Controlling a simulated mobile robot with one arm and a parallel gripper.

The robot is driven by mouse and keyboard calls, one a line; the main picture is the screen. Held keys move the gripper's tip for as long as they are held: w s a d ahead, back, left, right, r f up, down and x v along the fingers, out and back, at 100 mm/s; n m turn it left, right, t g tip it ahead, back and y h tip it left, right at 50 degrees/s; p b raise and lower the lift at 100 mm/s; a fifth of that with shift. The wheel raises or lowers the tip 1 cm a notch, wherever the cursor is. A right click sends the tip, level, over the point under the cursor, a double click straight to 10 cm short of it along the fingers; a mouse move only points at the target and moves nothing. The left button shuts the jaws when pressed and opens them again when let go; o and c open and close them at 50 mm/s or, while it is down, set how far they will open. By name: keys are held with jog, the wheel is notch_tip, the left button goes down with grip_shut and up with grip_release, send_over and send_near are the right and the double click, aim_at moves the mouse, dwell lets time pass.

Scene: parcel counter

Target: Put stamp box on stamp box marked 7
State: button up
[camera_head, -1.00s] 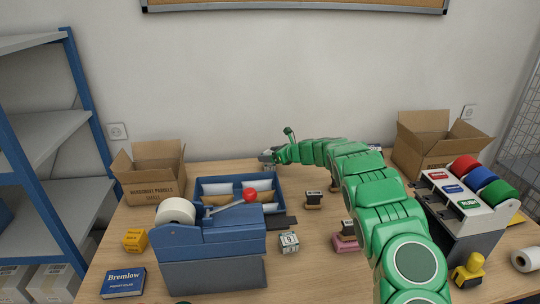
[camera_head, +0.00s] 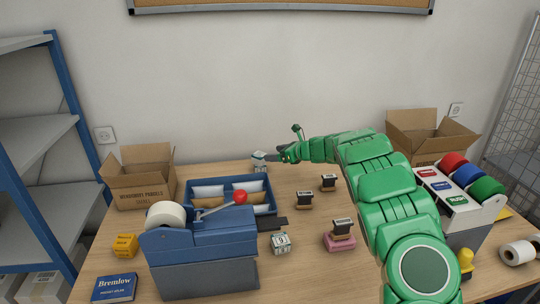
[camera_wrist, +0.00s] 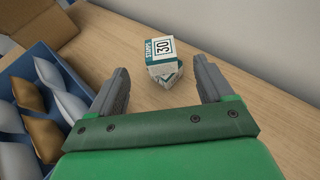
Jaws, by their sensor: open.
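A white and green stamp box (camera_wrist: 160,50) marked 30 sits on top of another stamp box (camera_wrist: 166,78) in the wrist view. The lower box is turned at an angle to it and its mark cannot be read. The small stack (camera_head: 259,160) stands at the back of the counter in the head view. My gripper (camera_wrist: 161,68) is open and empty, with its fingers apart on the near side of the stack; in the head view the gripper (camera_head: 276,158) is just right of it. Another stamp box (camera_head: 281,243), seemingly marked 9, stands alone near the front.
A blue tray (camera_head: 276,203) of packets lies left of my arm, behind a blue tape dispenser (camera_head: 205,250). Several stamps, one on a pink pad (camera_head: 340,243), stand mid-counter. Cardboard boxes (camera_head: 142,183) stand at both back corners. A tape rack (camera_head: 446,205) is at right.

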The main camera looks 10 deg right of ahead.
jog(key=shift+v, duration=1.65)
